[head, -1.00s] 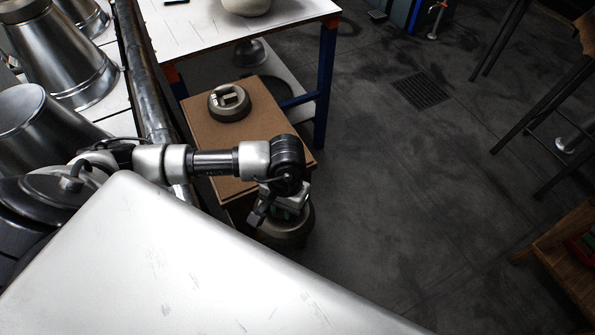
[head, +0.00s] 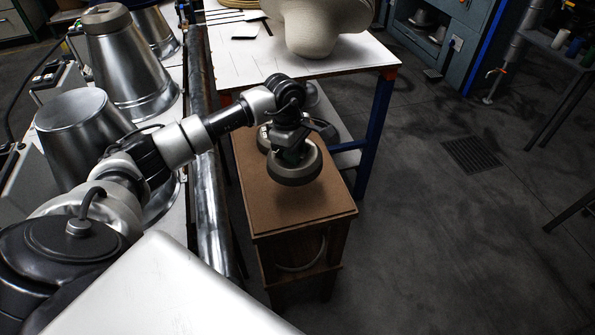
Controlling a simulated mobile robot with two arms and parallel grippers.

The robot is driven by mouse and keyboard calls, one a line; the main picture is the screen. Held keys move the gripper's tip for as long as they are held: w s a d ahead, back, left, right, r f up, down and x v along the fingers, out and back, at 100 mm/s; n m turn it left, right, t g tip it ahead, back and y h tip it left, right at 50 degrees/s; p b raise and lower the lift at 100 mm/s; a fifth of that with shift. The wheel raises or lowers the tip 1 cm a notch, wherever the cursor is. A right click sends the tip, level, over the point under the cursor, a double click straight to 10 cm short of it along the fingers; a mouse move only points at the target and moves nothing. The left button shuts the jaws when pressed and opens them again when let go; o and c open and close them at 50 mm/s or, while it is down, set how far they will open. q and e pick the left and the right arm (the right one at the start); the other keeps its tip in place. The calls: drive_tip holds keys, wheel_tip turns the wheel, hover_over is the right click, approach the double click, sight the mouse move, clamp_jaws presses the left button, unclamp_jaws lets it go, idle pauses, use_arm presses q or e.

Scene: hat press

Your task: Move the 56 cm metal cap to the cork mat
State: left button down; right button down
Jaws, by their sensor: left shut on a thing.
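My left gripper (head: 291,152) is shut on a round, dark metal cap (head: 295,174) and holds it by its top, roughly level. The cap is over the brown, cork-coloured top (head: 300,212) of a small wooden stand; a soft shadow lies below it, and it seems a little above the surface. A second, similar cap (head: 264,140) stands on the same top, farther back and to the left, partly hidden by the gripper and held cap. I cannot read a size on either cap. My right gripper is not in view.
A white-topped table (head: 345,68) with blue legs and a large pale felt hat (head: 312,35) stands just behind the stand. Shiny metal hat forms (head: 122,62) and a long rail (head: 213,190) line the left. The front of the brown top is free.

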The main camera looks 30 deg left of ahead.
use_arm(q)
drive_tip(key=shift+f+b, duration=0.55)
drive_tip(key=shift+f, duration=0.25)
drive_tip(key=shift+f+b, duration=1.65)
drive_tip(key=shift+f, duration=1.2)
drive_tip(key=shift+w+f+b, duration=0.1)
drive_tip(key=shift+f+b, duration=0.7)
drive_tip(key=shift+f, duration=0.1)
drive_tip(key=shift+r, duration=0.1)
drive_tip(key=shift+b, duration=0.3)
